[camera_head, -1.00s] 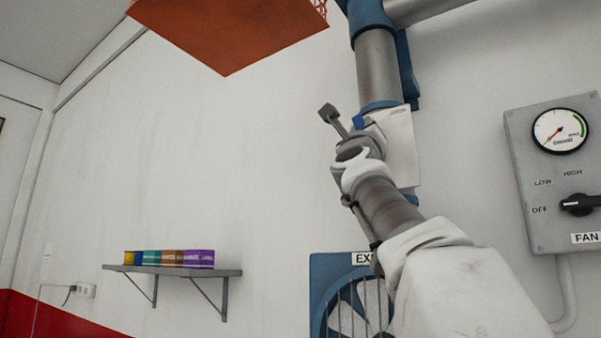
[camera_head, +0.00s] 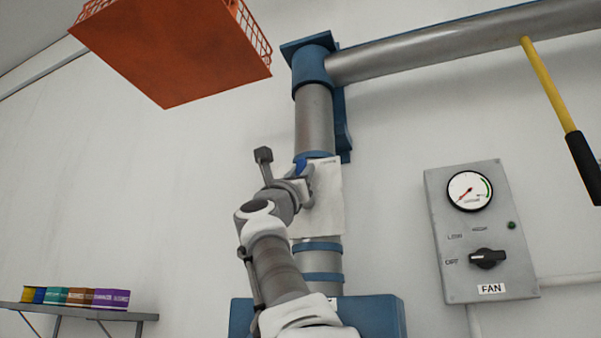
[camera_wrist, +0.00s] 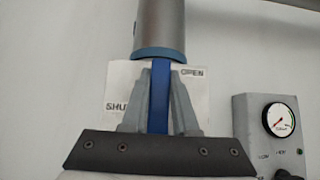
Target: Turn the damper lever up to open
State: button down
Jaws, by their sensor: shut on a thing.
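The damper lever is a blue bar (camera_wrist: 160,95) at the duct. In the wrist view it stands upright in the picture between the two grey fingers of my gripper (camera_wrist: 162,72), which is shut on it. Behind it is a white label plate (camera_wrist: 197,82), with "OPEN" at its upper right and "SHU…" at its left, the rest hidden by a finger. In the head view a small blue part of the lever (camera_head: 301,166) shows beside my gripper (camera_head: 306,182). My gripper and wrist cover part of the plate there.
A vertical metal duct (camera_head: 314,120) joins a pipe (camera_head: 450,45) running right. A grey fan control box (camera_head: 440,235) with gauge and knob is at the right. A yellow-and-black handle (camera_head: 550,85) hangs at upper right. An orange basket (camera_head: 170,50) hangs upper left, a shelf (camera_head: 140,317) lower left.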

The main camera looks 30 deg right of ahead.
jog(key=c, duration=0.7)
grip_release()
jog(key=shift+s+a+f+b, duration=0.2)
jog(key=shift+f+b, duration=0.25)
jog(key=shift+b, duration=0.05)
jog(key=b+v, duration=0.9)
jog(key=v, duration=0.7)
jog(key=shift+s+a, duration=0.15)
